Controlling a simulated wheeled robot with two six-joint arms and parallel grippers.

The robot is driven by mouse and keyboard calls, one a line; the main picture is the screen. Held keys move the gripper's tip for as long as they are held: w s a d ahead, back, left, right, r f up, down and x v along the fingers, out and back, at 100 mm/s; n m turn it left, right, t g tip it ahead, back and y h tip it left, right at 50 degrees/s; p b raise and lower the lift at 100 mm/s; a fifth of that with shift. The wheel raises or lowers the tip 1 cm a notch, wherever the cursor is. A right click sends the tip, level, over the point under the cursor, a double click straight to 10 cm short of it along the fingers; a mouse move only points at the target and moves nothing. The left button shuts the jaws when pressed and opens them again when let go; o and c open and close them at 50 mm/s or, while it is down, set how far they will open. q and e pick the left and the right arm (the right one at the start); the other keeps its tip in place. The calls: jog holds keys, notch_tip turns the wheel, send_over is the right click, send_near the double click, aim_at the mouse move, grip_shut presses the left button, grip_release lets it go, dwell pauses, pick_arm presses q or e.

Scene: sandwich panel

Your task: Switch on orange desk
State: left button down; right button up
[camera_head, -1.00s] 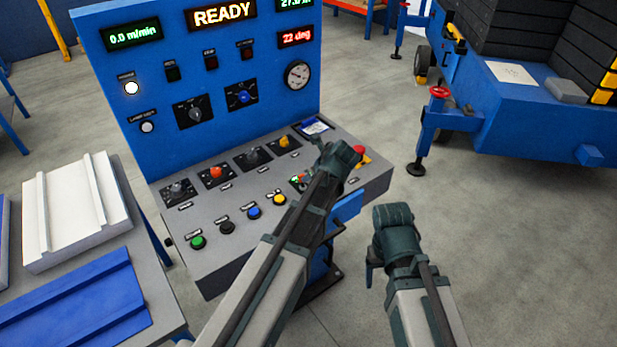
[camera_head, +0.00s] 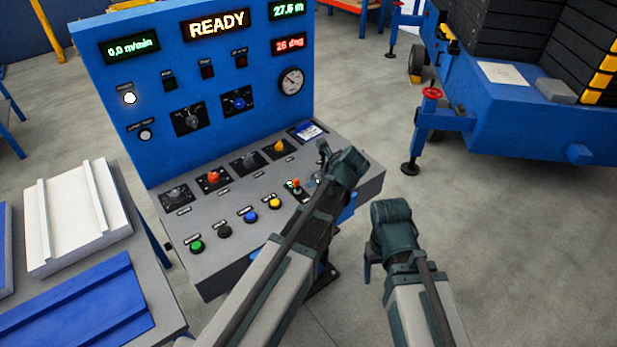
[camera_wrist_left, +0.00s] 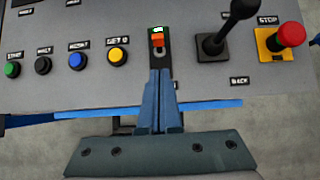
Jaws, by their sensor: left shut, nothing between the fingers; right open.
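A small orange switch (camera_head: 295,184) sits on the grey sloped desk of the blue control panel. In the left wrist view the orange switch (camera_wrist_left: 157,40) has a green and white mark just above it. My left gripper (camera_head: 312,183) is over the desk at the switch's right in the head view. In the wrist view its shut, empty fingers (camera_wrist_left: 160,76) point at the switch from just below; whether they touch it, I cannot tell. My right gripper (camera_head: 371,262) is open, low in front of the desk, its fingers mostly hidden by its wrist.
A black lever (camera_wrist_left: 213,42) and a red stop button (camera_wrist_left: 291,34) stand right of the switch. Green, black, blue and yellow (camera_wrist_left: 118,55) buttons line the left. The display (camera_head: 219,24) reads READY. A table (camera_head: 163,300) with panels stands at left.

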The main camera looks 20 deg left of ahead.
pick_arm(q)
jog(key=p+v, duration=0.5)
jog(key=v, duration=0.2)
jog(key=shift+a+r, duration=0.25)
jog(key=shift+r, duration=0.1)
jog(key=shift+w, duration=0.1)
jog(key=s+a+f+n+g+h, duration=0.25)
jog(key=s+n, duration=0.45)
jog(key=n, duration=0.6)
jog(key=s+a+f+n+g+h, duration=0.15)
jog(key=s+n+h, duration=0.35)
jog(key=n, duration=0.7)
jog(key=s+d+m+y, duration=0.2)
jog(key=s+d, duration=0.5)
jog(key=d, duration=0.4)
jog(key=shift+d+f+m+g, duration=0.3)
jog(key=shift+m+g, duration=0.1)
jog(key=shift+m, duration=0.2)
